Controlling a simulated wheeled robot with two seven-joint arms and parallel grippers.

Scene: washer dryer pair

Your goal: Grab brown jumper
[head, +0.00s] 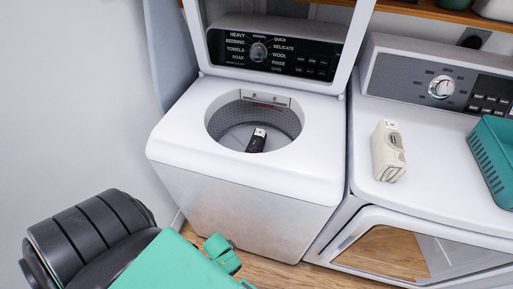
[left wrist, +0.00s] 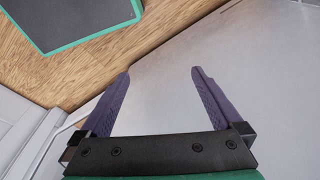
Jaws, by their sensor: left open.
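No brown jumper shows in either view. The top-loading washer (head: 245,185) stands in the middle of the head view with its lid raised. Its drum (head: 284,118) is open to view from above, though the near wall hides part of the bottom. A small black object with a pale end (head: 257,140) shows inside the drum; I cannot tell what it is. My left arm comes in at the lower left, in front of the washer. My left gripper (left wrist: 160,78) is open in the left wrist view, with nothing between its fingers. My right gripper is out of view.
The dryer (head: 425,195) stands to the right of the washer. A cream box-like item (head: 388,151) and a teal basket (head: 494,150) stand on its top. A wooden shelf (head: 430,10) is above. A wall is at the left. Wood floor (head: 345,279) shows in front.

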